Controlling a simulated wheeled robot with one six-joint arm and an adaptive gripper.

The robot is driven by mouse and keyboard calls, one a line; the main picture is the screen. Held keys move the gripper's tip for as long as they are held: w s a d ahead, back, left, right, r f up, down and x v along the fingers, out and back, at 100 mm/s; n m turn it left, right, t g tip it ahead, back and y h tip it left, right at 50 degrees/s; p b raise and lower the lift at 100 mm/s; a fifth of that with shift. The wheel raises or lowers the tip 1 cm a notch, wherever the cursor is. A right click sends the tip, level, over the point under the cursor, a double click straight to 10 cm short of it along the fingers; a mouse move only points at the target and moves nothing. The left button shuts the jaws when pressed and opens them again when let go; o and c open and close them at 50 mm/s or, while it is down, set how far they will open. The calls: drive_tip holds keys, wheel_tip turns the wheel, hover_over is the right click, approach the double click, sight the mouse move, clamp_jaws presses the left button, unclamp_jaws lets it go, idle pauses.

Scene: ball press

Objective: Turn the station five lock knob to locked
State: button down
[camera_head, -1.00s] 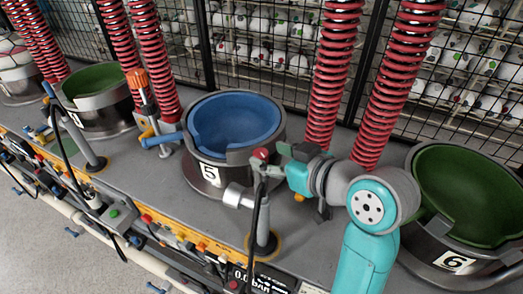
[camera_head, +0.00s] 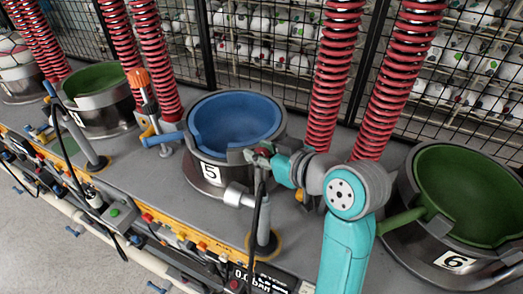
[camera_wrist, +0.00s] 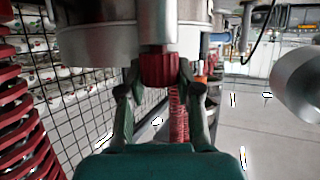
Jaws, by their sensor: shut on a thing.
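Station five is a blue bowl (camera_head: 205,128) in a grey metal ring with a "5" label (camera_head: 210,172). Its red ribbed lock knob shows in the wrist view (camera_wrist: 160,67), below the metal ring. In the head view the knob is mostly hidden by my gripper (camera_head: 264,155) at the ring's front right. In the wrist view my gripper (camera_wrist: 160,76) has one dark finger on each side of the knob and is shut on it. The knob's locked or unlocked marking cannot be read.
A green station six bowl (camera_head: 465,200) stands at the right, close to my arm. Red coil springs (camera_head: 335,75) rise behind. A thin post with a black hose (camera_head: 262,215) stands in front of station five. Another green bowl (camera_head: 97,82) is at the left.

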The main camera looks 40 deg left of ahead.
drive_tip(key=shift+t, duration=0.3)
drive_tip(key=m+t+h, duration=0.1)
drive_tip(key=m+t, duration=0.1)
drive_tip(key=m, duration=0.1)
drive_tip(key=shift+s+t, duration=0.1)
drive_tip(key=shift+t, duration=0.3)
drive_tip(key=shift+m+t+h, duration=0.6)
drive_tip(key=shift+m+t, duration=0.1)
drive_tip(key=c, duration=0.8)
unclamp_jaws()
drive_tip(key=shift+o, duration=0.2)
drive_tip(key=v, duration=0.7)
drive_tip(key=shift+d, duration=0.2)
